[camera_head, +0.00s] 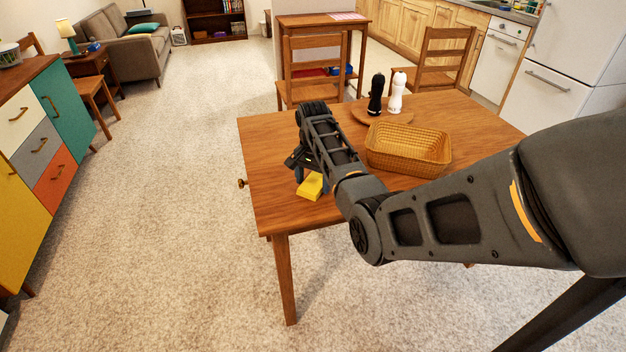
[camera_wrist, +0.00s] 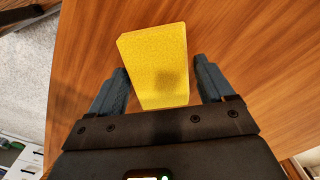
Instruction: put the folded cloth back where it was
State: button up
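A yellow, flat-sided piece (camera_head: 312,187) lies on the near left part of the wooden table; it looks like the folded cloth, though it could be a sponge. In the wrist view the yellow piece (camera_wrist: 155,55) lies ahead of and partly between my two fingers, with a narrow gap on each side. My gripper (camera_wrist: 161,64) is open and points down at the table, and nothing is held. In the head view my gripper (camera_head: 310,176) is just above or beside the yellow piece, partly hidden by my arm.
A wicker basket (camera_head: 408,150) stands on the wooden table (camera_head: 265,150), right of my gripper. Behind it a round wooden board (camera_head: 362,113) bears a black mill (camera_head: 376,95) and a white mill (camera_head: 397,93). A pink patterned cloth or mat (camera_head: 348,16) lies on the far table.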

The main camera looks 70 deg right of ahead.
aim_at(313, 183)
jog(key=shift+o, duration=1)
notch_tip(313, 183, up, 12)
jog(key=shift+r, duration=0.15)
